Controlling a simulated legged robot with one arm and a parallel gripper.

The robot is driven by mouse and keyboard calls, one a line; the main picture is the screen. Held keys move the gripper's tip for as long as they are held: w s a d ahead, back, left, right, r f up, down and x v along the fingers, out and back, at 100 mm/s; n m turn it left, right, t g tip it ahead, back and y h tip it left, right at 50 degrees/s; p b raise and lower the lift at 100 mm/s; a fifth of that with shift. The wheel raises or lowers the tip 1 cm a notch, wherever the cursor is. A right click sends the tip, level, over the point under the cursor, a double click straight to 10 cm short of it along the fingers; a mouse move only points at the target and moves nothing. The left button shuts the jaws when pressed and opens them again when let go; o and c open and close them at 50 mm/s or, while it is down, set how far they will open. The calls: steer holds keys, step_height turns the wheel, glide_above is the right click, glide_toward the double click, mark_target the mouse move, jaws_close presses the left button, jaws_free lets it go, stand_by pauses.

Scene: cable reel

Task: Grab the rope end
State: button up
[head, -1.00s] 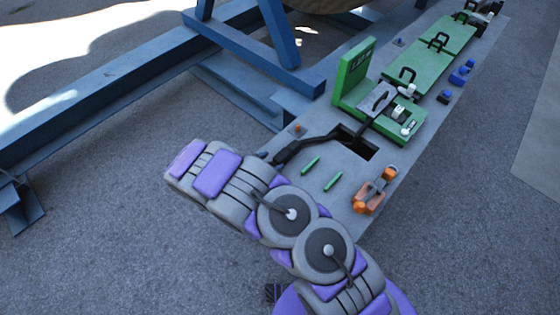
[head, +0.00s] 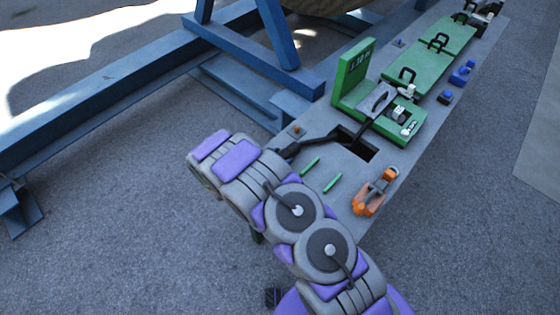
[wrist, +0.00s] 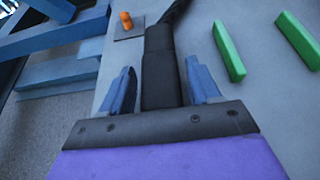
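The black rope (head: 312,145) runs from the green clamp unit down and left across the grey bench top. In the head view its end is hidden behind my arm. In the wrist view the thick black rope end (wrist: 160,72) lies between the two blue fingers of my gripper (wrist: 160,85). The fingers stand apart on either side of it, with a narrow gap visible at each side. My gripper is open. In the head view my arm hides the gripper, near the bench's left edge.
The grey bench (head: 352,205) holds two green sticks (head: 310,164), an orange clamp-like part (head: 372,194), an orange knob (head: 297,130) and a dark square opening (head: 359,145). A green upright plate (head: 352,75) stands beyond. A blue steel frame (head: 110,75) is at left.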

steer(key=shift+a, duration=0.2)
steer(key=c, duration=0.4)
jaws_close()
